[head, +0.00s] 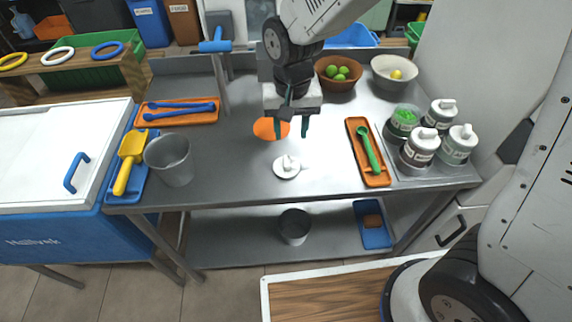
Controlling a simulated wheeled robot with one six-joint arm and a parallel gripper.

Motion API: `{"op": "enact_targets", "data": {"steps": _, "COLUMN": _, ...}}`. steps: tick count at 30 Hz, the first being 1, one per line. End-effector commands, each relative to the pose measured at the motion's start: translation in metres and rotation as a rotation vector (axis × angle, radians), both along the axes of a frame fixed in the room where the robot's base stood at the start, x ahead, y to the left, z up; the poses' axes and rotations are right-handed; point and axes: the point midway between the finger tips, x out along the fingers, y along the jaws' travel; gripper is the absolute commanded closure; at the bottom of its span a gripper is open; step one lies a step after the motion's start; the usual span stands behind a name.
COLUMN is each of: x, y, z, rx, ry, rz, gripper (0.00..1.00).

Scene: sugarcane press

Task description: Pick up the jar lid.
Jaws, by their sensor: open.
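The jar lid (286,169) is a white disc with a raised knob or spout on top. It lies on the steel table near the front edge, at the middle. My gripper (291,130) points down with its two dark fingers apart and nothing between them. In the picture it is just above and behind the lid, not touching it. An open jar (404,121) with green contents stands at the right among several jars with white lids (420,147).
An orange disc (268,129) lies partly behind my gripper. An orange tray (369,155) with a green spoon (368,146) is right of the lid. A metal cup (170,160) stands at the left. Bowls (338,75) of fruit are at the back. The table (235,165) around the lid is clear.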

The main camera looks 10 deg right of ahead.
Motion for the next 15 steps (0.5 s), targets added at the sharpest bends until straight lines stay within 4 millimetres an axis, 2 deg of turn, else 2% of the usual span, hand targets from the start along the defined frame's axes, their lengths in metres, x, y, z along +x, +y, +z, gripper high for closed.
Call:
{"op": "enact_targets", "data": {"steps": 1, "x": 0.001, "y": 0.008, "z": -0.008, "rx": -0.002, "ry": 0.004, "rz": 0.002, "gripper": 0.58}}
{"op": "enact_targets", "data": {"steps": 5, "x": 0.003, "y": 0.015, "z": -0.021, "rx": -0.003, "ry": 0.006, "rz": -0.001, "gripper": 0.58}}
{"op": "enact_targets", "data": {"steps": 15, "x": -0.001, "y": 0.012, "z": -0.061, "rx": -0.005, "ry": 0.008, "rz": -0.001, "gripper": 0.58}}
